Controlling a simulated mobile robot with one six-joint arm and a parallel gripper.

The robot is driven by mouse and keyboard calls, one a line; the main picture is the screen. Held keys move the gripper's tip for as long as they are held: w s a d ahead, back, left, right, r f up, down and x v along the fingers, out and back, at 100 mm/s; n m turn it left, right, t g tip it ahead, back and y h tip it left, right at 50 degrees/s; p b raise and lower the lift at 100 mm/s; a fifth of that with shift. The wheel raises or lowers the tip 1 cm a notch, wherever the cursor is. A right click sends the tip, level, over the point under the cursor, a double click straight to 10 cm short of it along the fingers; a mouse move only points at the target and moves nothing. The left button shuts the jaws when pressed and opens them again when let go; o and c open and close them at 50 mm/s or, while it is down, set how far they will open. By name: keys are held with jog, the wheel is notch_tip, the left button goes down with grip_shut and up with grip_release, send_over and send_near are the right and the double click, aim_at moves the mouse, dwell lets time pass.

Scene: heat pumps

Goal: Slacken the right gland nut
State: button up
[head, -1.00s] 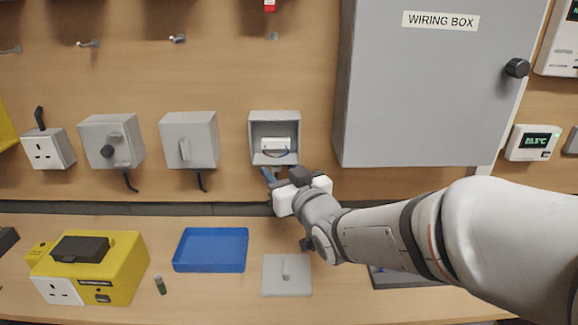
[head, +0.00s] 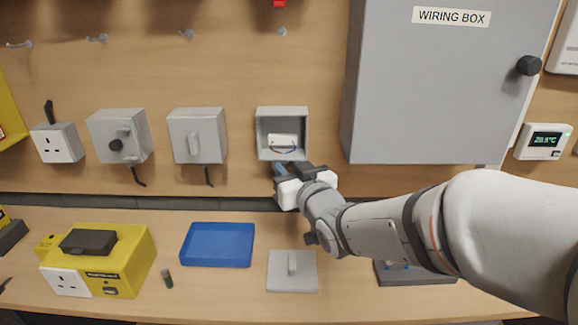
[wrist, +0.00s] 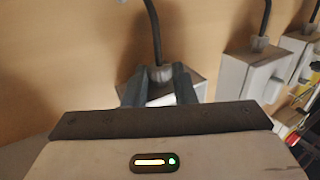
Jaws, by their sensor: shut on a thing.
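The gland nut (wrist: 160,73) is a grey fitting under the open grey box (head: 260,138), with a black cable (wrist: 153,30) coming out of it in the wrist view. My gripper (wrist: 160,82) has its two dark blue fingers on either side of the nut, shut on it. In the head view my gripper (head: 280,168) is at the underside of the open box and hides the nut. The box holds a white terminal block (head: 283,140) with a dark wire loop. The wrist view shows part of the box behind the fingers.
The large wiring box (head: 440,90) is close on the right. A blue tray (head: 217,245), a loose grey cover (head: 292,282) and a yellow unit (head: 125,255) lie on the bench.

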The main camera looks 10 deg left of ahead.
jog(key=shift+s+a+f+m+t+h+b, duration=0.15)
jog(key=shift+m+t+h+b, duration=0.35)
jog(key=shift+h+b, duration=0.35)
jog(key=shift+s+a+r+m+t+h+p, duration=0.1)
jog(key=shift+a+m+t+h+p, duration=0.3)
jog(key=shift+m+h+p, duration=1.1)
jog(key=shift+w+a+r+m+t+h+p, duration=0.15)
jog(key=shift+m+t+h+p, duration=0.4)
jog(key=shift+m+h, duration=1.75)
jog(key=shift+s+a+m+t+h+p, duration=0.25)
jog(key=shift+m+h+p, duration=0.75)
jog(key=shift+h, duration=1.95)
jog(key=shift+w+a+h, duration=0.1)
jog(key=shift+w+h, duration=0.05)
jog(key=shift+h, duration=0.15)
jog(key=o, duration=1)
jog(key=shift+f, duration=0.1)
